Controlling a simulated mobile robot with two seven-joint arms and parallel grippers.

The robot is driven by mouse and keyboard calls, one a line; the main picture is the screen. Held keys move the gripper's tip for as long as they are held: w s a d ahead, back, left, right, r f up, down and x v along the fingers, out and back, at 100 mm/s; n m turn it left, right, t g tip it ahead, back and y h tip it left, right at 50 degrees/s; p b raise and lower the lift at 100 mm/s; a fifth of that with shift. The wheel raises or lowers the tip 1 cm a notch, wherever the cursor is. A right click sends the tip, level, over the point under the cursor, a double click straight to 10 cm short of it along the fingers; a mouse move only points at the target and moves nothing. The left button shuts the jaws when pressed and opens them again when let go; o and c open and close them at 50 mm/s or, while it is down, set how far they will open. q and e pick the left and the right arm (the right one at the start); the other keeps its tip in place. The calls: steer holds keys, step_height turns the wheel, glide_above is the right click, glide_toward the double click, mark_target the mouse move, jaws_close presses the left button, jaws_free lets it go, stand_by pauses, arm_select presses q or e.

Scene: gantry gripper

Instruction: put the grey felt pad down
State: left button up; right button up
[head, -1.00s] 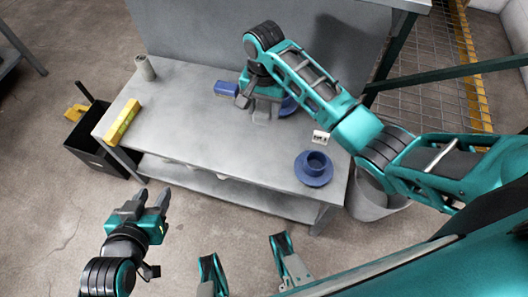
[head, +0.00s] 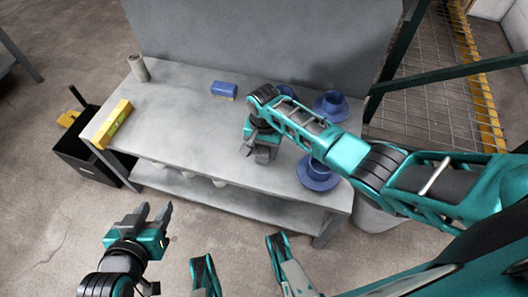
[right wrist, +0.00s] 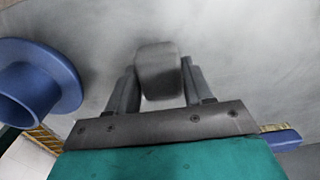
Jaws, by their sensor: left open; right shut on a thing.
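The grey felt pad (right wrist: 158,72) shows in the right wrist view as a small grey block between the fingers of my right gripper (right wrist: 156,88). In the head view my right gripper (head: 256,150) is over the front middle of the grey table (head: 190,130), pointing down. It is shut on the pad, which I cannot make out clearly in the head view. I cannot tell whether the pad touches the tabletop. My left gripper (head: 152,213) is open and empty, in front of the table and off its edge.
A blue box (head: 224,90), a grey cylinder (head: 138,68) and a yellow level (head: 112,124) stand further left. The middle left tabletop is clear.

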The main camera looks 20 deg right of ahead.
steer(key=shift+f, duration=0.5)
steer(key=o, duration=0.9)
steer(key=shift+o, duration=0.2)
